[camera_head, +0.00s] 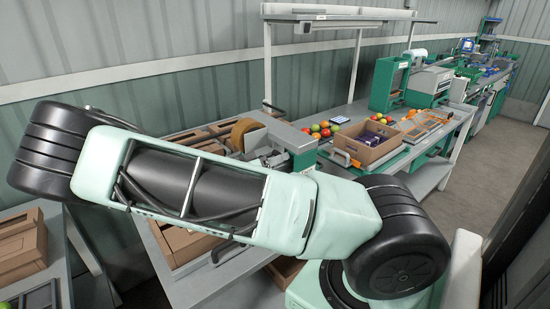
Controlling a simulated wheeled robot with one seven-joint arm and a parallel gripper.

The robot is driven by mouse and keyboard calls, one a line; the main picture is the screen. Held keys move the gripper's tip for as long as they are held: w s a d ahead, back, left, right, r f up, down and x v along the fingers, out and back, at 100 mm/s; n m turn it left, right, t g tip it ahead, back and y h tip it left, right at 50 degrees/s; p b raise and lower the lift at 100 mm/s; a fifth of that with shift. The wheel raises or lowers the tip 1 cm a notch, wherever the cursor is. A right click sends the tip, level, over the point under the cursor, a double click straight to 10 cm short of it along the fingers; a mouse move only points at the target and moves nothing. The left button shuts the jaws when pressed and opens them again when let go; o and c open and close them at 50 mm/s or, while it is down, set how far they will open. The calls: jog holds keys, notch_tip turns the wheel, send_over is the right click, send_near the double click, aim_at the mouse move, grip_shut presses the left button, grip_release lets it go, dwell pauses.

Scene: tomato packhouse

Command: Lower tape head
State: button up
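The tape head (290,138) is a grey unit with a brown tape roll (243,130) at its left. It stands over the near workbench, just behind my arm, and its lower part is partly hidden by the arm. How high it sits above the bench I cannot tell. My pale green and black arm crosses the foreground from lower right to upper left. My gripper is not visible in this view.
Brown cartons (22,245) sit at the lower left. A green machine (388,82) stands further back. The right aisle floor (485,165) is clear.

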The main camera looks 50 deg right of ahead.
jog(key=shift+d, duration=0.1)
grip_shut()
notch_tip(320, 180, down, 6)
jog(key=b, duration=0.5)
jog(key=shift+f, duration=0.1)
grip_release()
jog(key=shift+w, duration=0.1)
jog(key=b+v, duration=0.3)
jog(key=v, duration=1.4)
jog(key=shift+a+b, duration=0.3)
jog(key=shift+b, duration=0.05)
